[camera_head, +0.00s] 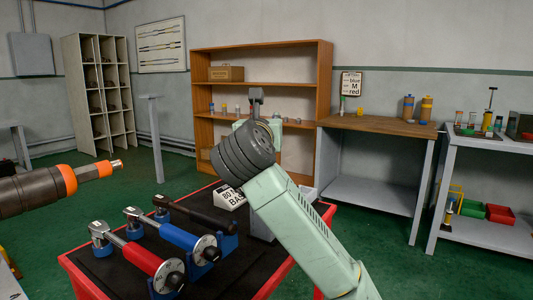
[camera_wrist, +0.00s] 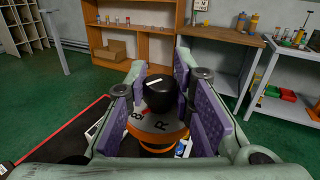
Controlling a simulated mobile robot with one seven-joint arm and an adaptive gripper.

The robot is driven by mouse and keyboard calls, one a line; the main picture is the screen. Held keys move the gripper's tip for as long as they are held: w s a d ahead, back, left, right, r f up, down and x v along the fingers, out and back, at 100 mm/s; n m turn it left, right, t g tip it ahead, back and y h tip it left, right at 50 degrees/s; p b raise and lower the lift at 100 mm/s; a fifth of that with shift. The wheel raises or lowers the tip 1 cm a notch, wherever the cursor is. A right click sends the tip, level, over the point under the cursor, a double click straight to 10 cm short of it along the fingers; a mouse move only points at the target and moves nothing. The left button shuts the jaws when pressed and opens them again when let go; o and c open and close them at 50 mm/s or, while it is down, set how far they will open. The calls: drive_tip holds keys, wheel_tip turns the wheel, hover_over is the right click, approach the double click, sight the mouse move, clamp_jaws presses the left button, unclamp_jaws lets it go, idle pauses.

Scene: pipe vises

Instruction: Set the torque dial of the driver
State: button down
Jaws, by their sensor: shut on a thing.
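In the wrist view my gripper (camera_wrist: 163,100), with purple pads, is closed around a black knob (camera_wrist: 158,92) that has a white line on it. Below the knob is a grey dial face (camera_wrist: 163,123) with an R, an 8 and a red mark, and an orange ring (camera_wrist: 162,144) around it. Part of the face is hidden by the pads. In the head view my arm hides the fingertips and the dial. A dark grey driver (camera_head: 27,192) with orange bands points in from the left edge. I cannot tell if the held dial belongs to it.
A red-edged cart (camera_head: 88,277) carries a red wrench (camera_head: 137,256), a blue wrench (camera_head: 170,233), a black wrench (camera_head: 200,214) and a white sign (camera_head: 229,197). A wooden shelf (camera_head: 260,48), a workbench (camera_head: 385,125) and a grey table (camera_head: 480,142) stand behind. Green floor is open between.

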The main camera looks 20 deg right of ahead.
drive_tip(key=m+h+b, duration=0.1)
drive_tip(key=b, duration=0.1)
drive_tip(key=m+g+h+b, duration=0.1)
drive_tip(key=h+b, duration=0.1)
drive_tip(key=b, duration=0.1)
drive_tip(key=shift+f+g, duration=0.3)
drive_tip(key=shift+f, duration=0.1)
drive_tip(key=m+g+h+b, duration=0.1)
drive_tip(key=b, duration=0.1)
drive_tip(key=m+g+h+b, duration=0.1)
drive_tip(key=shift+r+g+b, duration=0.2)
drive_tip(key=shift+g+b, duration=0.1)
drive_tip(key=shift+b, duration=0.05)
drive_tip(key=m+g+h+b, duration=0.1)
drive_tip(key=m+g+h, duration=0.2)
drive_tip(key=g, duration=0.1)
drive_tip(key=shift+r+b, duration=0.2)
drive_tip(key=shift+b, duration=0.2)
drive_tip(key=shift+m+g+h, duration=0.4)
drive_tip(key=shift+m+g, duration=0.6)
drive_tip(key=shift+g, duration=0.5)
drive_tip(key=c, duration=1.4)
unclamp_jaws()
drive_tip(key=shift+o, duration=0.2)
